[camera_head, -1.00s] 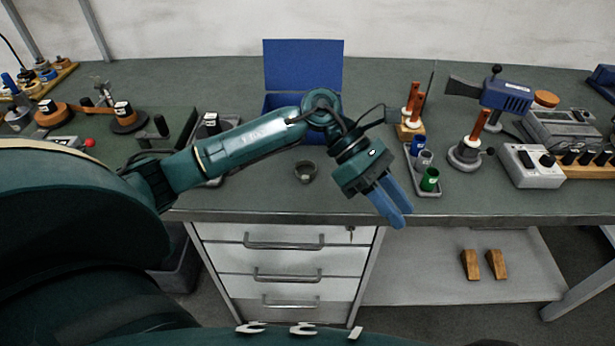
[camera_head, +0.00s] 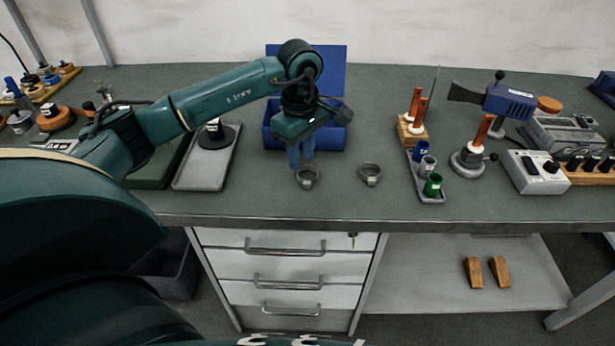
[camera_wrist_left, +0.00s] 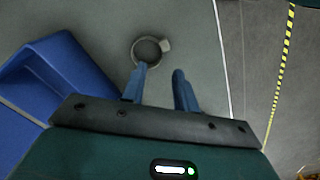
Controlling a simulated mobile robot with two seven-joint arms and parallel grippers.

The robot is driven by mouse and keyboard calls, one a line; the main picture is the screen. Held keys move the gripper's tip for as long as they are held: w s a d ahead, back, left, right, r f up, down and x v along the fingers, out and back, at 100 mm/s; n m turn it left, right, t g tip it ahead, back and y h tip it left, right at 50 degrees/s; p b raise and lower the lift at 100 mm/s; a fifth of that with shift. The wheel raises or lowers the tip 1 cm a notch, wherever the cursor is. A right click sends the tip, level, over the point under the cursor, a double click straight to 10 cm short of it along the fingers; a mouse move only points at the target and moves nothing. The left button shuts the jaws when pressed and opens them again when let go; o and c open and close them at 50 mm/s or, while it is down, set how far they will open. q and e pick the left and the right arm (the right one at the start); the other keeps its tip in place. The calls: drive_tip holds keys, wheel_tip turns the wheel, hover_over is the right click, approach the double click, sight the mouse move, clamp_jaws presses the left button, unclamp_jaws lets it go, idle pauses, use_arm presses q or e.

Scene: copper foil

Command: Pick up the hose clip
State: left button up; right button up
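Two small grey ring-shaped hose clips lie on the bench top in the head view: one clip (camera_head: 307,178) just in front of my left gripper, the other clip (camera_head: 370,174) to its right. My left gripper (camera_head: 301,162) points down with its blue fingers close above and behind the left clip. In the left wrist view the gripper (camera_wrist_left: 160,74) is open, its two fingers apart with nothing between them. One clip (camera_wrist_left: 134,50) lies beyond the fingertips, nearest the left finger, its small screw block toward the right. My right gripper is not in view.
A blue open box (camera_head: 334,138) with a raised lid stands right behind the gripper. A grey tray (camera_head: 198,178) is to the left. A tray with coloured cups (camera_head: 432,185) stands to the right. The bench's front edge (camera_head: 330,221) is near; bench around the clips is clear.

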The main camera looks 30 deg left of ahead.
sight(301, 183)
use_arm(q)
drive_tip(key=shift+s+f+p, duration=0.1)
drive_tip(key=shift+f+p, duration=0.4)
drive_tip(key=shift+f, duration=2.2)
clamp_jaws()
